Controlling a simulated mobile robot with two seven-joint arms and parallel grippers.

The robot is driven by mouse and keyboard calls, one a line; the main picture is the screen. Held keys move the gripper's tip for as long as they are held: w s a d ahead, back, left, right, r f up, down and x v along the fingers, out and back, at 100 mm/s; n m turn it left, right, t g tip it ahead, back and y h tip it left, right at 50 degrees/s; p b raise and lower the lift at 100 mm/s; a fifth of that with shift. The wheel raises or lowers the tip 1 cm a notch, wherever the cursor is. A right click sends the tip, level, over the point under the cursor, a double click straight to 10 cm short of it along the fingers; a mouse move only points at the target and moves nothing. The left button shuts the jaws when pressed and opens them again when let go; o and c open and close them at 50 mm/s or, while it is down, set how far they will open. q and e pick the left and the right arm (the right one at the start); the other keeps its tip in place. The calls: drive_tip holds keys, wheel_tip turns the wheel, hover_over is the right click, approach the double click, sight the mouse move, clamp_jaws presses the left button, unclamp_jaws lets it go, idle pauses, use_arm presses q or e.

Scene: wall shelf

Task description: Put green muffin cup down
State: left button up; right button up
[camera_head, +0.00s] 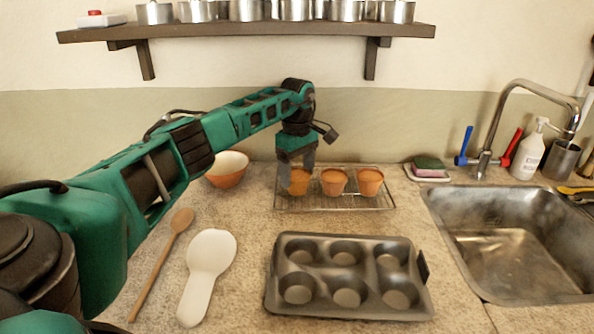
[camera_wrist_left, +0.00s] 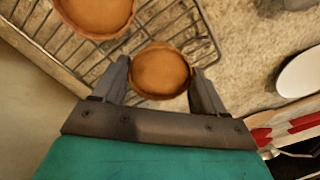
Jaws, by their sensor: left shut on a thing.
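My left gripper (camera_head: 297,170) points down at the left end of the wire cooling rack (camera_head: 320,206). It is shut on an orange-brown muffin (camera_head: 300,183), whose round top sits between the two fingers in the left wrist view (camera_wrist_left: 160,72). This muffin is at or just above the rack; I cannot tell whether it touches. Two similar muffins stand in a row on the rack, a middle one (camera_head: 334,181) and a right one (camera_head: 370,181). No green cup shows on any of them. My right gripper is not in view.
An empty muffin tin (camera_head: 347,270) lies in front of the rack. An orange bowl (camera_head: 227,170), wooden spoon (camera_head: 166,256) and white spoon rest (camera_head: 207,262) are to the left. A sponge (camera_head: 429,167) and sink (camera_head: 515,245) are right. A shelf (camera_head: 250,31) with metal containers hangs above.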

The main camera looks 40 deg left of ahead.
sight(297, 174)
use_arm(q)
drive_tip(key=shift+f, duration=0.1)
drive_tip(key=o, duration=1)
drive_tip(key=shift+o, duration=0.2)
wheel_tip(297, 174, up, 8)
drive_tip(key=shift+f, duration=0.1)
idle(0.3)
